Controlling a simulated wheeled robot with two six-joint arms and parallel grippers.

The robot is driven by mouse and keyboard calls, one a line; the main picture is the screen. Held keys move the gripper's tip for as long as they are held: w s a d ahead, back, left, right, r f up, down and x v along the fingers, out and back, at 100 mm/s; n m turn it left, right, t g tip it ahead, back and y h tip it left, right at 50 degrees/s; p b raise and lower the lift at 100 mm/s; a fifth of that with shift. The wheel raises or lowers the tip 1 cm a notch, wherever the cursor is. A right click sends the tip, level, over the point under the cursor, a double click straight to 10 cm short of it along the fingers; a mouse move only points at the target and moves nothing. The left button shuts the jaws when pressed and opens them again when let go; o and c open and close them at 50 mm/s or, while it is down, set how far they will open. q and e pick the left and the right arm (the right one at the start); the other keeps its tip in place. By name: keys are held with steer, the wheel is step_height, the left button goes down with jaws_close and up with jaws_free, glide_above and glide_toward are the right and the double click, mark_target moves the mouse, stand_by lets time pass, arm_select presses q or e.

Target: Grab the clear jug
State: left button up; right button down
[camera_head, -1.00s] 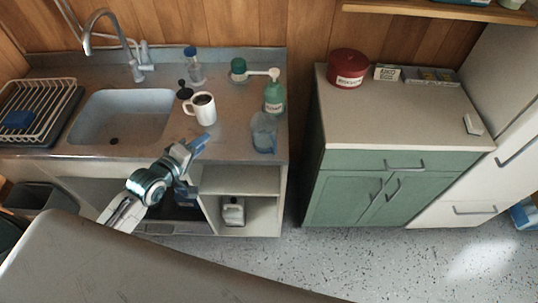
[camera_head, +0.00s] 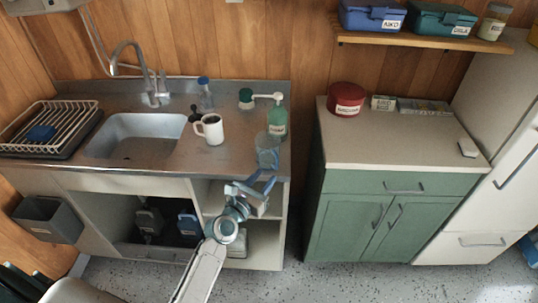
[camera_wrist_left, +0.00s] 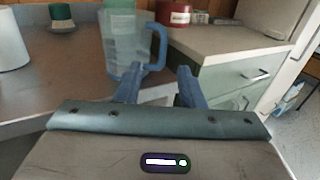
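The clear jug (camera_head: 267,152) stands upright near the front right edge of the sink counter, just in front of a green pump bottle. It looks bluish and see-through. In the left wrist view the jug (camera_wrist_left: 124,48) is ahead and left of centre, with its blue handle on the right. My left gripper (camera_head: 261,183) is just in front of and below the jug at the counter's edge. Its two blue fingers (camera_wrist_left: 157,82) are apart with nothing between them, pointing toward the handle side. I cannot tell whether they touch the jug. My right gripper is out of view.
A white mug (camera_head: 210,129) stands left of the jug, and the green pump bottle (camera_head: 278,120) is close behind it. The sink (camera_head: 135,140) and dish rack (camera_head: 45,130) are farther left. A gap separates the counter from the green cabinet (camera_head: 385,215).

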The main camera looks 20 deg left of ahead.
mark_target(270, 155)
arm_select(q)
steer(key=x, duration=0.5)
steer(key=shift+w+d+r+p, duration=0.15)
steer(key=shift+d+r+p, duration=0.05)
steer(key=shift+p, duration=0.1)
steer(key=shift+r, duration=0.1)
steer(key=shift+c, duration=1)
jaws_close()
